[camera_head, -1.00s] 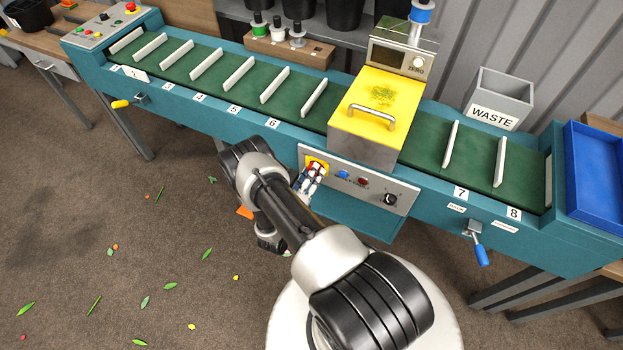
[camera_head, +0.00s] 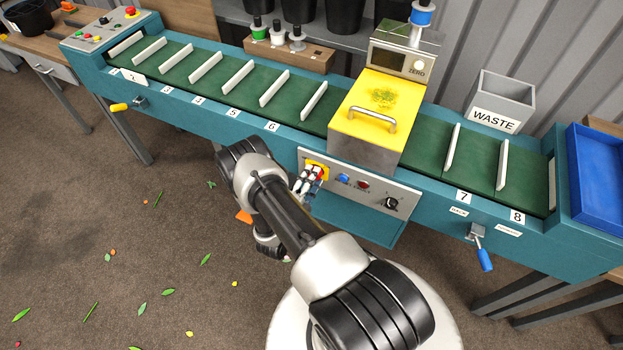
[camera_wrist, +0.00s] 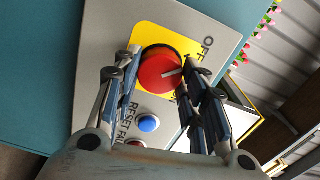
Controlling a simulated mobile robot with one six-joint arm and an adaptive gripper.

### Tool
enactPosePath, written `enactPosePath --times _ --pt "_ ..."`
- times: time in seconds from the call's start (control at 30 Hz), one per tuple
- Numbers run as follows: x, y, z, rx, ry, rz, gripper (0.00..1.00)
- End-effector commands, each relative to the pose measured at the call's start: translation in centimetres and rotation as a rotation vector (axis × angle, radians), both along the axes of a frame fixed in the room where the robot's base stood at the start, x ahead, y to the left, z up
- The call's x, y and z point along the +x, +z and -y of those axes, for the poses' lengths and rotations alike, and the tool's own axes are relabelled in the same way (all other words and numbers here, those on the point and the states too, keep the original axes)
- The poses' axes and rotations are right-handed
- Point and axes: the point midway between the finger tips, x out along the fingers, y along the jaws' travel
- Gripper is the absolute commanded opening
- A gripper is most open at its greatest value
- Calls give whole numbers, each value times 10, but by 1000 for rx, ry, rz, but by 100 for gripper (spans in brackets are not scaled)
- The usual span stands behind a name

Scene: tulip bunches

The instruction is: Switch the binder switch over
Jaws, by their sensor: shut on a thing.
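The binder switch (camera_wrist: 158,68) is a round red knob with a pale pointer line on a yellow plate (camera_wrist: 147,33). In the wrist view the pointer is toward the right, near the "OFF" lettering and a second word partly covered by a finger. My gripper (camera_wrist: 157,72) is shut on the knob, one finger on each side of it. In the head view my gripper (camera_head: 309,181) is at the left end of the grey control panel (camera_head: 366,203) and hides most of the switch.
A blue button (camera_wrist: 149,123) labelled RESET and a red button (camera_head: 363,184) are beside the switch. A black knob (camera_head: 391,202) is farther right on the panel. Above is the yellow binder cover (camera_head: 374,104). A blue-handled lever (camera_head: 482,253) sticks out at the right.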

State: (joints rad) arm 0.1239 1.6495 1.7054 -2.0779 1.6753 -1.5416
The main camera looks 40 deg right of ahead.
Motion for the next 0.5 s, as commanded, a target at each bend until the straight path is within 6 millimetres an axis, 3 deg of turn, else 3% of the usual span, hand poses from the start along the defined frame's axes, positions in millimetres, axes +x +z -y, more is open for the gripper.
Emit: enactPosePath --times 0.5 --pt "-1 0 0 -23 -3 -53 15"
